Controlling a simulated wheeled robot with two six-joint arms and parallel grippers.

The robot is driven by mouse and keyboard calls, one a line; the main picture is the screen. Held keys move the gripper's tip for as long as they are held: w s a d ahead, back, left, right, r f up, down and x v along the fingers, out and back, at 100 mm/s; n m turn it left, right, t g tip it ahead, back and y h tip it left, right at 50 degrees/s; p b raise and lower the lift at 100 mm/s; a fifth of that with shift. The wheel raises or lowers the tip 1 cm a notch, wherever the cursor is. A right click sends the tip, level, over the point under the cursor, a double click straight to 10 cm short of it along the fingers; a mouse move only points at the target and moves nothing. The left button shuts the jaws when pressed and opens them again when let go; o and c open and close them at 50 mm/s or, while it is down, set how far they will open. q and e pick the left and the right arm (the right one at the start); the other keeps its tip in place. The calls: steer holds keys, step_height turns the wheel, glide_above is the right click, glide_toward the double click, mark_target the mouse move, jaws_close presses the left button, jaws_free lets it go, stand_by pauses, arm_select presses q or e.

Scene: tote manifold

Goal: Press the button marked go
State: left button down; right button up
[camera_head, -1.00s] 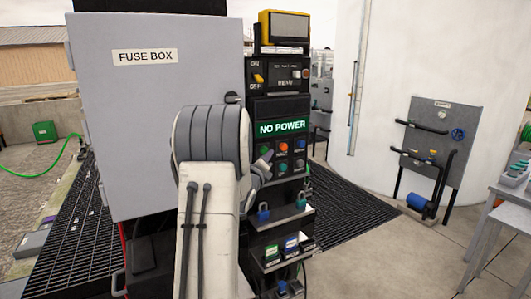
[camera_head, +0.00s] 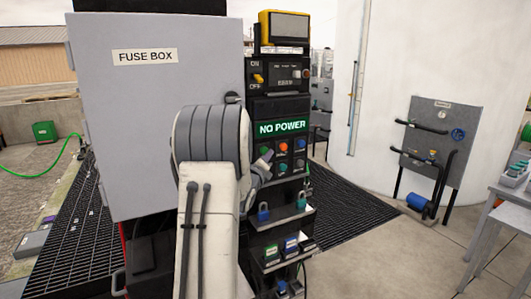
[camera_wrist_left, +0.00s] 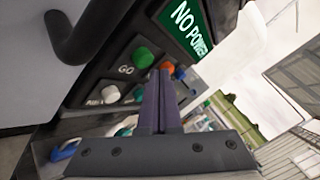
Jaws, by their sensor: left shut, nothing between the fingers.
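The go button (camera_wrist_left: 143,58) is a round green button with the label GO beside it, on a black control panel; it shows clearly in the left wrist view. My left gripper (camera_wrist_left: 158,73) is shut and empty. In that view its fingertips appear just beside the green button, toward the orange button (camera_wrist_left: 168,67); whether they touch the panel I cannot tell. In the head view my left gripper (camera_head: 265,157) is small, at the left of the button rows, below the lit NO POWER sign (camera_head: 282,127). My right gripper is in neither view.
A white button (camera_wrist_left: 110,93) sits below the green one. The grey fuse box door (camera_head: 165,170) stands left of the panel. A shelf (camera_head: 283,218) with padlocks juts out below the buttons. A dark floor grate (camera_head: 345,215) lies to the right.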

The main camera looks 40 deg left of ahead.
arm_select(q)
steer(key=shift+w+a+b, duration=0.2)
steer(key=shift+a+b, duration=0.2)
steer(key=shift+b, duration=0.1)
steer(key=shift+w+a, duration=0.2)
steer(key=shift+a, duration=0.35)
stand_by(0.7)
steer(key=shift+b, duration=0.35)
steer(key=shift+s+d+b, duration=0.2)
steer(key=shift+d+b, duration=0.25)
steer(key=shift+d, duration=0.05)
steer(key=shift+s+d+b, duration=0.2)
steer(key=shift+d+b, duration=0.2)
steer(key=shift+d, duration=0.05)
